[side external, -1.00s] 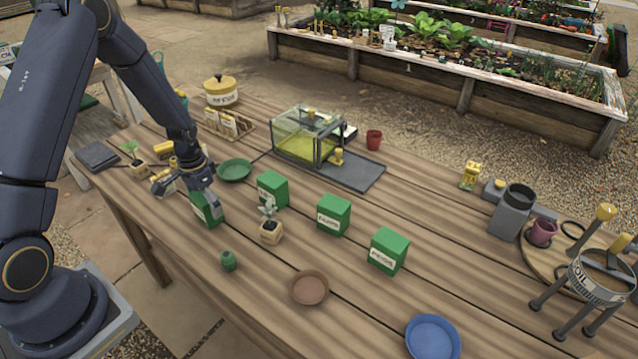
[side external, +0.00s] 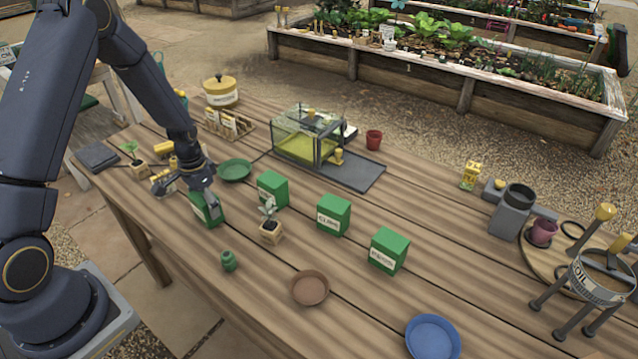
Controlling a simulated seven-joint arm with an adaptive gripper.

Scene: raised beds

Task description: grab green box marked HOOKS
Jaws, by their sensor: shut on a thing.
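My gripper (side external: 207,201) is down at the left part of the wooden table, shut on a green box (side external: 207,213). The box's white label is partly covered by the fingers and cannot be read. The box appears to rest on the table. Three more green boxes with white labels stand to its right: one behind the seedling (side external: 273,188), one in the middle (side external: 333,214) and one further right (side external: 388,250). Their lettering is too small to read surely, so I cannot tell which is marked HOOKS.
A brown dish (side external: 309,288) and a blue dish (side external: 433,338) lie in front. A glass tank (side external: 306,137) stands behind.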

